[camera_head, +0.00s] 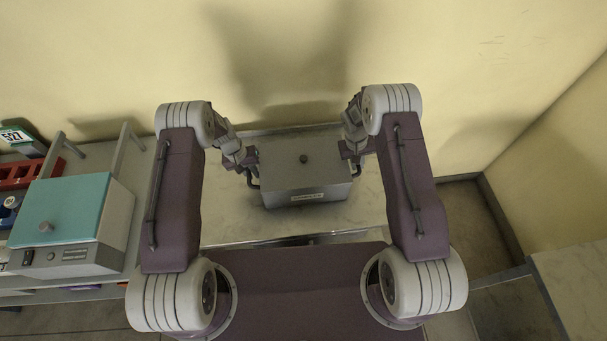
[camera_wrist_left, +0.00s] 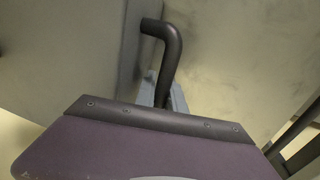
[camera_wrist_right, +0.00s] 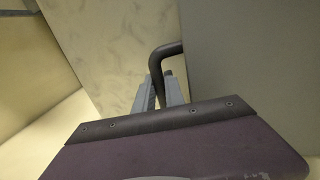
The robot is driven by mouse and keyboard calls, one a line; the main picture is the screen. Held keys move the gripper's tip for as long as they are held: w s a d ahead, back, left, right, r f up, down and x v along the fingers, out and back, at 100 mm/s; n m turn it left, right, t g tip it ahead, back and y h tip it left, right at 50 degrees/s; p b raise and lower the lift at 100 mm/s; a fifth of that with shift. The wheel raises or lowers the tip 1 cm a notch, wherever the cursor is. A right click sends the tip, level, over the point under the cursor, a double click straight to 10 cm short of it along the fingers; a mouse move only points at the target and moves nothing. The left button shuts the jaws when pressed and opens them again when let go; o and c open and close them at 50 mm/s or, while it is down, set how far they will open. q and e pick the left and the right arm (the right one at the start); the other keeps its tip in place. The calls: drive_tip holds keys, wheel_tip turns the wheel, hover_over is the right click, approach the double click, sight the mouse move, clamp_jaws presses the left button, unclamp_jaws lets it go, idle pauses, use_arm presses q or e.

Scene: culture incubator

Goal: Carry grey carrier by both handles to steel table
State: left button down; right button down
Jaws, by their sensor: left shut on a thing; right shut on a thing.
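The grey carrier (camera_head: 304,172) is a box with a dark knob on its lid and a label on its front. It is in the middle of the head view, over a pale marbled table top with a metal edge (camera_head: 225,222); I cannot tell whether it touches it. My left gripper (camera_head: 249,170) is shut on the carrier's left dark handle, which shows in the left wrist view (camera_wrist_left: 168,50). My right gripper (camera_head: 353,160) is shut on the right handle, seen in the right wrist view (camera_wrist_right: 163,62). The carrier looks about level.
A device with a teal lid (camera_head: 72,208) stands on the left bench, with a red rack (camera_head: 18,174) behind it. A yellow wall (camera_head: 290,60) rises behind the carrier. Another marbled surface (camera_head: 575,285) is at the lower right, with floor between.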

use_arm(q)
drive_tip(key=shift+r, duration=0.2)
use_arm(e)
drive_tip(key=shift+r, duration=0.2)
